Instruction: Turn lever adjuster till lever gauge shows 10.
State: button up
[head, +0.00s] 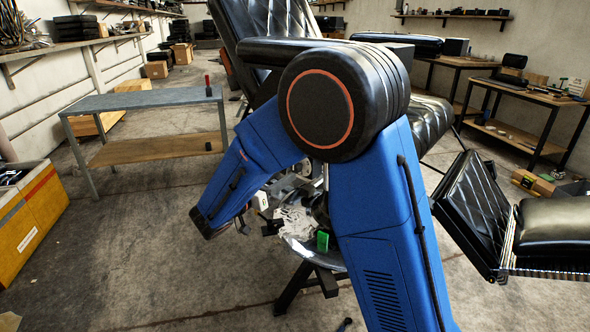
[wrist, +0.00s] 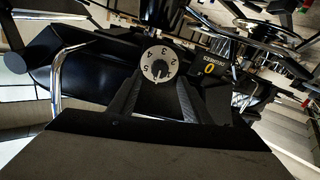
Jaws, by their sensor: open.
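In the wrist view a round pale dial (wrist: 158,62) with a dark centre and printed numerals, 5, 3 and 2 among them, faces me. It appears to be the lever adjuster. My gripper (wrist: 160,88) is open, its dark fingers on either side of the line to the dial, with nothing held. I cannot tell whether the fingers touch it. To its right is a dark box with a yellow 0 (wrist: 210,68), which looks like the lever gauge; its small lettering is unclear. In the head view my gripper (head: 258,226) is by the chair base, and my arm hides much there.
The black barber chair (head: 430,120) stands behind my arm, its footrest (head: 475,210) projecting at right. A green block (head: 322,240) shows beside the chair base. A grey table (head: 145,100) stands at left, a yellow chest (head: 30,215) nearer. Floor at front left is clear.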

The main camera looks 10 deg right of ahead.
aim_at(294, 169)
jog(key=x, duration=0.7)
jog(key=shift+w+d, duration=0.2)
jog(key=shift+c, duration=0.5)
jog(key=c, duration=0.9)
